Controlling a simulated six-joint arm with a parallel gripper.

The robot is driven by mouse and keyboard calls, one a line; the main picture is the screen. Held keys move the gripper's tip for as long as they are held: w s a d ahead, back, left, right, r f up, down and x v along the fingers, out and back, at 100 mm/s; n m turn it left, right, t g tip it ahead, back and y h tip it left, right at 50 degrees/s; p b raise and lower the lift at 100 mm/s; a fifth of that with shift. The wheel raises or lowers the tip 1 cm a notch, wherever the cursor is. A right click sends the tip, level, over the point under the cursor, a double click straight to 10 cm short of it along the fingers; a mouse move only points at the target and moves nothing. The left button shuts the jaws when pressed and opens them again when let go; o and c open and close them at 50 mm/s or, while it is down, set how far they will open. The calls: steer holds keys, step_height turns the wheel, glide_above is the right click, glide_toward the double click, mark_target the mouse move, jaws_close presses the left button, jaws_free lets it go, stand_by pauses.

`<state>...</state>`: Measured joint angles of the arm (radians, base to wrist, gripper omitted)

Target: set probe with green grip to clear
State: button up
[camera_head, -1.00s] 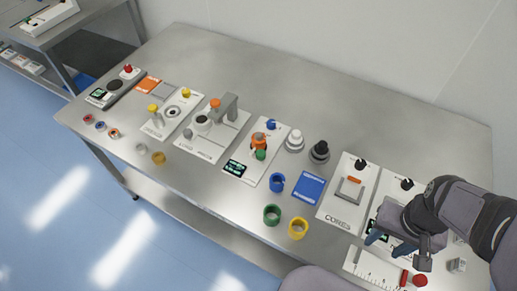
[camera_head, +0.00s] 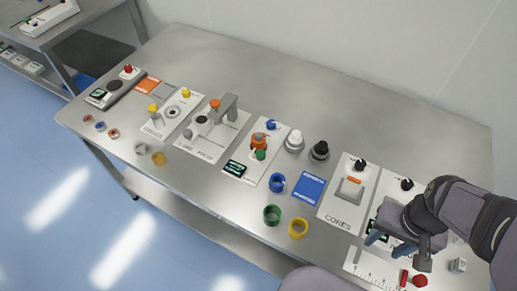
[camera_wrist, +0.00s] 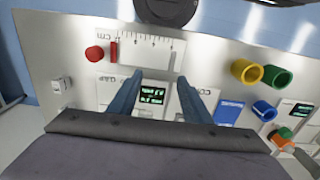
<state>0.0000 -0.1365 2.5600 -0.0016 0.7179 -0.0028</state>
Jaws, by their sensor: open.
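A small green grip (camera_head: 261,155) sits beside an orange part (camera_head: 258,139) on a white panel near the middle of the table. Any probe attached to it is too small to make out. In the wrist view a green part (camera_wrist: 274,138) shows by the orange one at the lower right. My gripper (camera_head: 388,240) is at the right end of the table, well apart from the green grip. It is open and empty; its two blue fingers (camera_wrist: 160,78) stand over a white panel with a lit display (camera_wrist: 153,93). No "clear" label can be read.
A green ring (camera_head: 271,215), a yellow ring (camera_head: 298,229) and a blue ring (camera_head: 277,183) stand between my gripper and the green grip. A blue pad (camera_head: 308,188) and the CORES panel (camera_head: 334,214) are nearby. A ruler plate (camera_wrist: 145,48) lies at the front edge. The table's back is clear.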

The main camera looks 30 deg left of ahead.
steer(key=shift+w, duration=0.1)
stand_by(0.4)
steer(key=r+n+t+y+b, duration=0.1)
steer(key=n+t+y+b, duration=0.2)
steer(key=n+b, duration=0.75)
glide_above(261, 153)
steer(key=s+d+b, duration=0.2)
steer(key=s, duration=0.1)
steer(key=m, duration=0.2)
steer(key=shift+n, duration=0.25)
steer(key=shift+w+p+x, duration=0.15)
steer(key=shift+x, duration=1.65)
steer(key=shift+w+p+x, duration=0.15)
steer(key=shift+w+x, duration=0.05)
steer(key=shift+x, duration=1.6)
steer(key=shift+d, duration=0.1)
